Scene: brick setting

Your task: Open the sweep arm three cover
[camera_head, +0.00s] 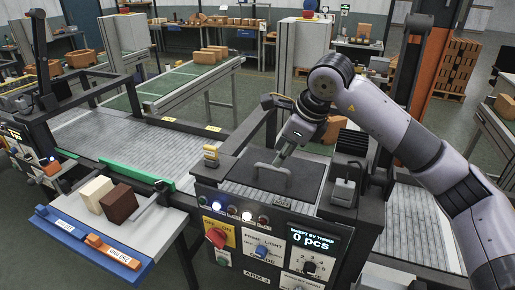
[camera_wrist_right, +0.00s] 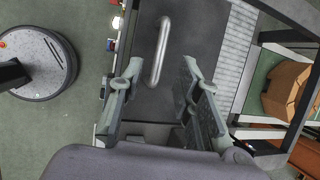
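The sweep arm three cover (camera_head: 300,186) is a dark flat plate over the conveyor at the station marked "SWEPT BY THREE", and it lies closed. A grey bar handle (camera_head: 270,175) stands on its top. My right gripper (camera_head: 281,157) reaches down from the right, just above the handle. In the right wrist view, the two fingers of the gripper (camera_wrist_right: 160,72) are apart. The handle (camera_wrist_right: 160,50) shows ahead of and between them on the dark cover (camera_wrist_right: 196,30), with no clear contact. My left gripper is not in view.
A control panel (camera_head: 262,243) with a red knob, buttons and a "0 pcs" display is on the station's front. A side tray (camera_head: 150,225) holds a cream block (camera_head: 96,194) and a brown block (camera_head: 119,204). A dark post-like device (camera_head: 344,185) stands right of the cover.

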